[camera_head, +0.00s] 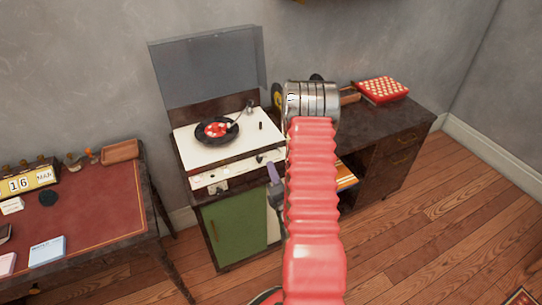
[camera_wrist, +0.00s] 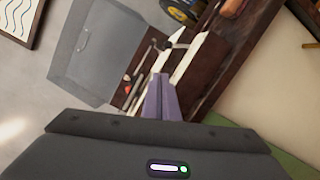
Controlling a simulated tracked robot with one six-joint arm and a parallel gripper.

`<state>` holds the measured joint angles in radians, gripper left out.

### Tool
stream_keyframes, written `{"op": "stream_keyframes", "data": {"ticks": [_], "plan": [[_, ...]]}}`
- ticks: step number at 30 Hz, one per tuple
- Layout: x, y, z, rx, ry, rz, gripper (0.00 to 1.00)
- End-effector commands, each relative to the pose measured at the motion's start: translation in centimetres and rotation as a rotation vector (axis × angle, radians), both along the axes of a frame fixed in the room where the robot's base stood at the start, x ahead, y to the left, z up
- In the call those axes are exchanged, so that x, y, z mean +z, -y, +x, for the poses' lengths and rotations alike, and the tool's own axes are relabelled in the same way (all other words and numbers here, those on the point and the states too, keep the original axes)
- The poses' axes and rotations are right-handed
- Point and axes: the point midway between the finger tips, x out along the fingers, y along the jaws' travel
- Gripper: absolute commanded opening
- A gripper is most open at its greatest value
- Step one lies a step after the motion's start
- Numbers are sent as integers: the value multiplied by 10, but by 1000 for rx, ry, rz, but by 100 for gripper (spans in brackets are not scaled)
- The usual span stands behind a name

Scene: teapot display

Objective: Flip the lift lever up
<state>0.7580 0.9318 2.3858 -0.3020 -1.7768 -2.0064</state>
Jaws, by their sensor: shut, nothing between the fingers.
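The record player (camera_head: 184,137) has a white deck with a black record (camera_head: 217,131) with a red and white centre on it. The tonearm (camera_head: 247,108) is at the deck's back right. A small dark upright piece (camera_head: 261,126) stands on the deck's right side; I cannot tell if it is the lift lever. My gripper (camera_head: 271,164) has purple fingers and is in front of the player's right front edge. In the wrist view the gripper (camera_wrist: 160,77) is shut and empty, pointing at the player. My arm hides part of the player's right side.
The player's grey see-through lid (camera_head: 208,65) stands open; it also shows in the wrist view (camera_wrist: 98,55). A dark cabinet (camera_head: 400,125) with a red patterned box (camera_head: 382,90) is at right. A red-topped desk (camera_head: 100,205) is at left. Wooden floor is free at front right.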

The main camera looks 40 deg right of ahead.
Motion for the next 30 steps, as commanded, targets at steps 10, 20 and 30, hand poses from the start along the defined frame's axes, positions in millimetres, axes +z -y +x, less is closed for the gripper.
{"op": "stream_keyframes", "data": {"ticks": [10, 20, 30], "plan": [[-13, 5, -31, -50, 24, -119, 0], [-12, 5, -29, -49, 25, -119, 0], [-8, 20, 0, -47, 27, -120, 0]]}}
